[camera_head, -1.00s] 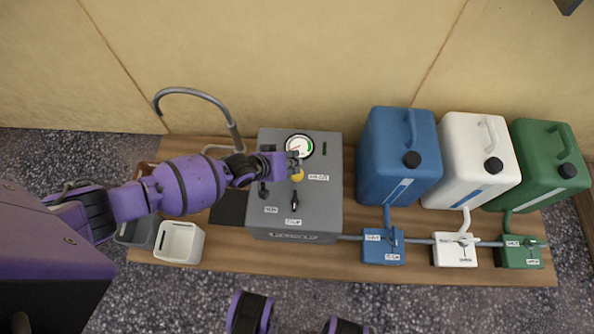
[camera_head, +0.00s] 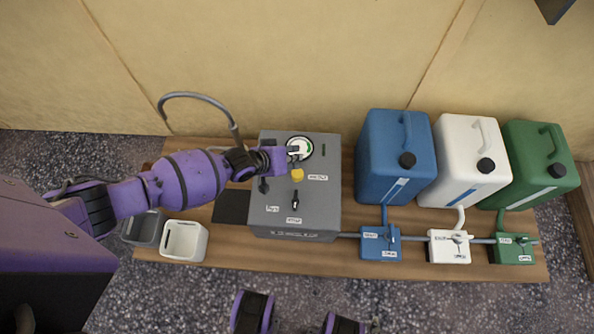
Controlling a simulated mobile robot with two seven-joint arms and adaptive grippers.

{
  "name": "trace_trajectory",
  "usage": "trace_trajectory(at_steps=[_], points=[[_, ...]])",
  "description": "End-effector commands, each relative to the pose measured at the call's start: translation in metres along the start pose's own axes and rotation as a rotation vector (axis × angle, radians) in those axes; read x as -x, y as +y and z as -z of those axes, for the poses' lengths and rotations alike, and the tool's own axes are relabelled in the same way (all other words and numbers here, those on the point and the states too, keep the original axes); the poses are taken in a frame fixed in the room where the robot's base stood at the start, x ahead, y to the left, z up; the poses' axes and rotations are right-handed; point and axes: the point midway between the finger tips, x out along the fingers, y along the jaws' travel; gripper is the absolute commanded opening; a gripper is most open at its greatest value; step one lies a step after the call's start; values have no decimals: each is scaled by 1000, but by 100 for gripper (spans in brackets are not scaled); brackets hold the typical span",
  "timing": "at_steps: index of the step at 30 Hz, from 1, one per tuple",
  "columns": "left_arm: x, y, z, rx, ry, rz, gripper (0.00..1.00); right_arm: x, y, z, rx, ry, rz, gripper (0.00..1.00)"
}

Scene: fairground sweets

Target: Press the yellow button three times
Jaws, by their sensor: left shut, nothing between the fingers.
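The yellow button (camera_head: 297,175) is a small round knob on the top face of the grey machine box (camera_head: 325,215), below the round dial (camera_head: 305,148). My left gripper (camera_head: 294,154) is shut and empty. Its fingertips are at the dial's left edge in the picture, just above the yellow button, and appear apart from the button. The button is in full view.
Blue (camera_head: 385,165), white (camera_head: 460,165) and green (camera_head: 535,170) canisters stand at right, with valve blocks and a pipe in front. A curved metal tap (camera_head: 200,97) rises behind my left arm. Grey (camera_head: 143,230) and white (camera_head: 183,241) containers stand at left.

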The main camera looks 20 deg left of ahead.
Motion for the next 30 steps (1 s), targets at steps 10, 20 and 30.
trace_trajectory(at_steps=[10,20,30], points=[[19,14,14,2,-1,1,0,17,1,21,0,23,-1,40],[18,13,13,2,-1,1,0,16,1,19,0,22,-1,40],[18,13,13,1,-1,1,0,15,1,17,0,18,-1,40]])
